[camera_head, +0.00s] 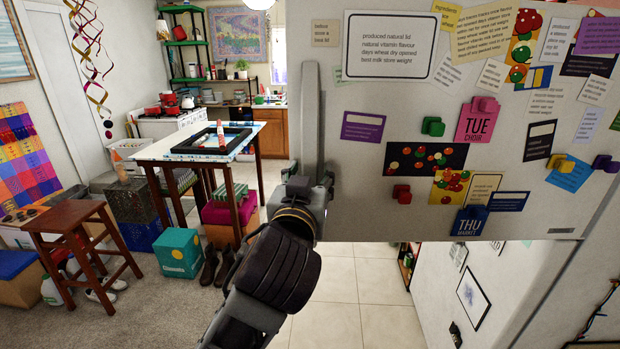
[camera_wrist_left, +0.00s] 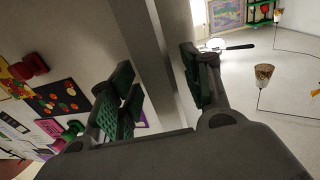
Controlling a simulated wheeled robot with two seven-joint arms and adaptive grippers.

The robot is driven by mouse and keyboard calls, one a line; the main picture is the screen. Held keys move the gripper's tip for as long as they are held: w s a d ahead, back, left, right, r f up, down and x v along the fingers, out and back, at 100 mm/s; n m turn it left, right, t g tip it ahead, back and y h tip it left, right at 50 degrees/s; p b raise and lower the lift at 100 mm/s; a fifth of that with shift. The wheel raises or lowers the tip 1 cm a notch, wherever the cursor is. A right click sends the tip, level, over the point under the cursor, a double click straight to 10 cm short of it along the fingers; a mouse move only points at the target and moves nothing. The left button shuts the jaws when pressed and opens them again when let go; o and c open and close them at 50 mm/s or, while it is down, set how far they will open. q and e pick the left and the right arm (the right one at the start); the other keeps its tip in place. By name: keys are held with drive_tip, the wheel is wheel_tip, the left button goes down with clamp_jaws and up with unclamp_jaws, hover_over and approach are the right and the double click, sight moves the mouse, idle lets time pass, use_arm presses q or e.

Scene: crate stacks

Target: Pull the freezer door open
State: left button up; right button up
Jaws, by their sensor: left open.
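The freezer door (camera_head: 400,200) is a pale grey panel with papers and magnets, filling the upper right of the head view. Its grey upright handle (camera_head: 311,115) runs along the door's left edge. My left gripper (camera_head: 308,190) is at the lower part of the handle. In the left wrist view its two fingers with green pads (camera_wrist_left: 160,68) are open. The grey bar of the handle (camera_wrist_left: 160,60) passes between them, with a gap visible on the left finger's side; contact on the right is unclear. My right gripper is not in view.
Tiled floor (camera_head: 345,290) shows beneath the door's bottom edge. A high table (camera_head: 185,150) with a dark frame on it, a wooden stool (camera_head: 75,215) and a teal box (camera_head: 180,252) stand at left. A counter and shelves are behind.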

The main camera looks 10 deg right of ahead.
use_arm(q)
drive_tip(key=v, duration=0.7)
drive_tip(key=shift+s, duration=0.2)
idle(0.4)
